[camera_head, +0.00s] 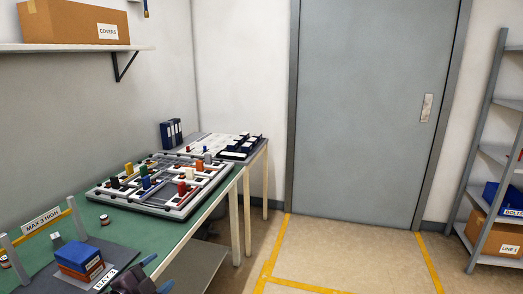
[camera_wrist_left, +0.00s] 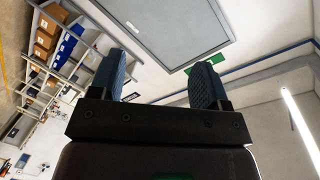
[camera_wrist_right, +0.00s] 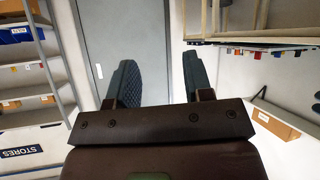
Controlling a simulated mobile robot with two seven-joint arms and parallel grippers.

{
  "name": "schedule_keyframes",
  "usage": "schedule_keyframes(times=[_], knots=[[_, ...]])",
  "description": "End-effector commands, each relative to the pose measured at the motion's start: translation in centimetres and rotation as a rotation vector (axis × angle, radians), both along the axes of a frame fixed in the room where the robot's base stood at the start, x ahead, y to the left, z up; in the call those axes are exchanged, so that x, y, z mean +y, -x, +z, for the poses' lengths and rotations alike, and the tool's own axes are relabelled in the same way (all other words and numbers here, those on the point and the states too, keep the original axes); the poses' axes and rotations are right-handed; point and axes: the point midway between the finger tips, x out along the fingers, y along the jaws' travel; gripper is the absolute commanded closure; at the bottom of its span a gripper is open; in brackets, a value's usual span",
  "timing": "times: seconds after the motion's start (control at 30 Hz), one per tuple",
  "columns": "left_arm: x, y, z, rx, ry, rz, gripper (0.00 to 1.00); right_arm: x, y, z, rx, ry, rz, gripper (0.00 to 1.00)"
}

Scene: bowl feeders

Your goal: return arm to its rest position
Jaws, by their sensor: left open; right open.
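My left gripper (camera_head: 158,272) shows at the bottom of the head view, in front of the green bench beside the BAY 3 label. In the left wrist view its two blue fingers (camera_wrist_left: 158,82) are apart with nothing between them. My right gripper (camera_wrist_right: 160,84) shows only in the right wrist view. Its fingers are also apart and empty, with the grey door behind them. It is out of the head view.
A green bench (camera_head: 130,232) runs along the left wall with a tray (camera_head: 152,211) of coloured parts and a stack of blue and orange blocks (camera_head: 79,260). A grey door (camera_head: 372,100) and a shelf rack (camera_head: 484,150) stand beyond. The floor (camera_head: 335,255) is clear.

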Motion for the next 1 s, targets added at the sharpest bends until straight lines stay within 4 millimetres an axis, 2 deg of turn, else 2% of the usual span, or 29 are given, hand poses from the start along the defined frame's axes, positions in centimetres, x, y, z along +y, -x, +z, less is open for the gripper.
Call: schedule_keyframes(times=[0.03, 0.3, 0.5, 0.63, 0.7, 0.8, 0.9, 1.0], knots=[[-0.4, 1.5, -2.4, 0.06, 0.087, 0.039, 0.3, 0.0, 0.1, -0.7, 0.006, 0.001, 0.001, 0.53], [0.0, 9.1, -10.8, 0.304, 0.443, 0.259, 0.3, 0.0, 0.2, -2.7, 0.021, 0.002, 0.004, 0.53], [1.3, 15.8, -16.7, 0.425, 0.617, 0.44, 0.3, 0.1, 0.5, -4.2, 0.038, 0.002, 0.006, 0.53], [2.2, 20.5, -20.5, 0.499, 0.672, 0.557, 0.3, 0.1, 0.7, -5.0, 0.046, 0.001, 0.006, 0.53], [2.3, 22.6, -22.1, 0.535, 0.69, 0.601, 0.3, 0.2, 0.7, -5.4, 0.05, 0.0, 0.006, 0.53], [2.2, 24.9, -23.6, 0.575, 0.699, 0.638, 0.3, 0.2, 0.7, -5.7, 0.052, -0.001, 0.006, 0.53], [2.4, 26.1, -24.3, 0.596, 0.694, 0.654, 0.3, 0.3, 0.6, -5.7, 0.05, -0.002, 0.007, 0.53], [2.5, 26.4, -24.4, 0.6, 0.692, 0.657, 0.3, 0.3, 0.5, -5.7, 0.049, -0.003, 0.007, 0.53]])
